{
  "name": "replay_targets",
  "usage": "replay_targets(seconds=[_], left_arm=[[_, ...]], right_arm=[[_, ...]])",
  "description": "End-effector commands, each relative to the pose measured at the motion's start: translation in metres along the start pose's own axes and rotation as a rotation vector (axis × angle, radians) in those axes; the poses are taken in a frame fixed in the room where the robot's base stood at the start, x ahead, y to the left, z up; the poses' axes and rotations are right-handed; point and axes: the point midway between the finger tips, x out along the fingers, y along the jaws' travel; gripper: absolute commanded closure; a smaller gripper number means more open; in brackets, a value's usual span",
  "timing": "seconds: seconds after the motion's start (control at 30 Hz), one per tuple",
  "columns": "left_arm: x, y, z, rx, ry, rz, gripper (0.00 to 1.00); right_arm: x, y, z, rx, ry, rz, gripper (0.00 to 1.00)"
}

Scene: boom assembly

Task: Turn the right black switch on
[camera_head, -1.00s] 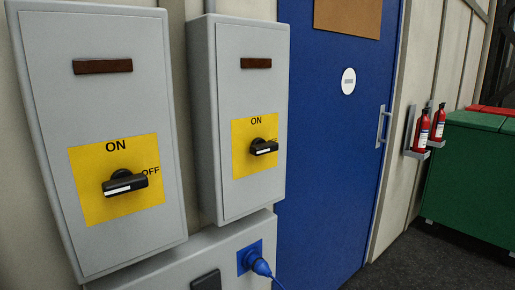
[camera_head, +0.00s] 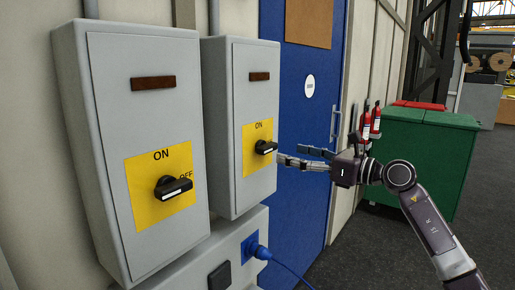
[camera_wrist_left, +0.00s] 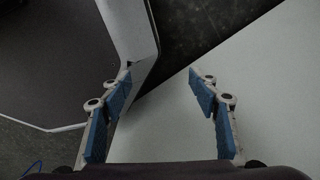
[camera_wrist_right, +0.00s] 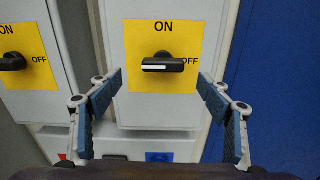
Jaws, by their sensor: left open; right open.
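The right black switch (camera_head: 265,147) sits on a yellow plate (camera_head: 250,160) on the right grey box.
The left box carries another black switch (camera_head: 173,187), also sideways. A blue plug (camera_head: 261,252) with a cable is below the right box. A blue door (camera_head: 300,200), fire extinguishers (camera_head: 370,122) and a green bin (camera_head: 425,155) stand to the right. Dark floor is free in front.

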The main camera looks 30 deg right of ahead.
Motion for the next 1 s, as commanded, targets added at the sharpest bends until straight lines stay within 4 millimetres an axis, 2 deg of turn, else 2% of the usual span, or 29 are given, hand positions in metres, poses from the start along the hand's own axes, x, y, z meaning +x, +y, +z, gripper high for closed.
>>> replay_targets(seconds=[0.03,0.17,0.43,0.6,0.8,1.0], left_arm=[[-0.001,-0.002,0.000,0.001,-0.001,-0.003,0.44],[-0.008,-0.005,0.001,0.003,-0.001,-0.006,0.44],[-0.030,0.017,-0.006,-0.004,0.004,0.019,0.44],[-0.038,0.014,-0.006,-0.002,0.004,0.017,0.44],[-0.039,0.004,-0.005,0.000,0.002,0.006,0.44],[-0.039,0.004,-0.005,-0.001,0.002,0.005,0.44]], right_arm=[[-0.001,0.002,0.006,-0.031,0.006,-0.002,0.28],[0.007,0.002,0.010,-0.044,0.009,-0.003,0.28],[0.048,0.003,0.012,-0.038,0.005,-0.001,0.28],[0.068,0.002,0.010,-0.038,0.005,-0.003,0.28],[0.076,0.002,0.007,-0.040,0.007,-0.004,0.28],[0.076,0.002,0.006,-0.040,0.008,-0.003,0.29]])
